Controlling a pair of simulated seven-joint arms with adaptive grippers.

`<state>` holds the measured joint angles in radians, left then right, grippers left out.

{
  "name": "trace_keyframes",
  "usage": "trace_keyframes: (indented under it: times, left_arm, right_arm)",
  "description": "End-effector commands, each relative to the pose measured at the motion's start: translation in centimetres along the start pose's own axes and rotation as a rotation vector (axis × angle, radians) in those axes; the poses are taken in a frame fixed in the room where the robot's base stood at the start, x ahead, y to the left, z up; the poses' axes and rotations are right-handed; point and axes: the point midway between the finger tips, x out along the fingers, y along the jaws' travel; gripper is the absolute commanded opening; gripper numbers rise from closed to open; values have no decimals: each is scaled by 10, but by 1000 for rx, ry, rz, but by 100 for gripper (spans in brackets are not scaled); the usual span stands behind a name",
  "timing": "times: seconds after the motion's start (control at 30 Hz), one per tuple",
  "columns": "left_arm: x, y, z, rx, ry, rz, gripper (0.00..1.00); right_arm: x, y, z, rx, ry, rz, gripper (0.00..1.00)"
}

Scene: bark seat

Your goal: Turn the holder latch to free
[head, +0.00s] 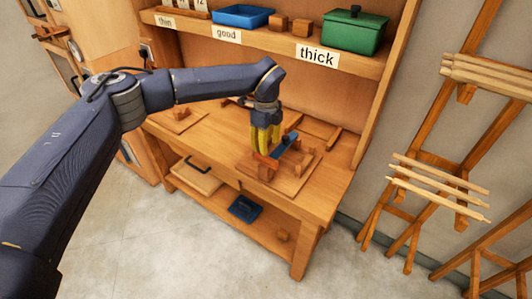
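My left gripper (267,148) reaches down from above with its yellow fingers over a wooden holder board (290,184) on the workbench. The fingers are close to a small blue bar (285,145) and a reddish-brown wooden piece (265,165) on the board. I cannot tell which of these is the latch, or whether the fingers touch either one. The fingers look close together, but the gap between them is not clear. My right gripper is not in view.
The workbench (325,189) has more flat wooden boards on its top. The shelf above holds a blue tray (243,16), wooden blocks and a green lidded box (354,32). A lower shelf holds a dark blue tray (244,209). Wooden racks (440,185) stand at the right.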

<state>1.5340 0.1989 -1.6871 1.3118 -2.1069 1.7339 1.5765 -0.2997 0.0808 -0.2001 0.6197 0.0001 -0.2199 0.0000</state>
Motion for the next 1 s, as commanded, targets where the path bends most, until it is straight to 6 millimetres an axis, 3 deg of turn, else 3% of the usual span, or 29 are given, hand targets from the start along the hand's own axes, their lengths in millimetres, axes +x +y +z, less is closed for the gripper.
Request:
trace_keyframes:
  times: [0.2,0.4,1.0]
  left_arm:
    - [-34,0,0,0,-1,-1,34]
    - [-52,0,0,-1,0,-1,34]
    - [-58,0,0,0,2,1,34]
  right_arm:
    - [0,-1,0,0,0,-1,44]
    - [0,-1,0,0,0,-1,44]
    - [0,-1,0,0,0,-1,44]
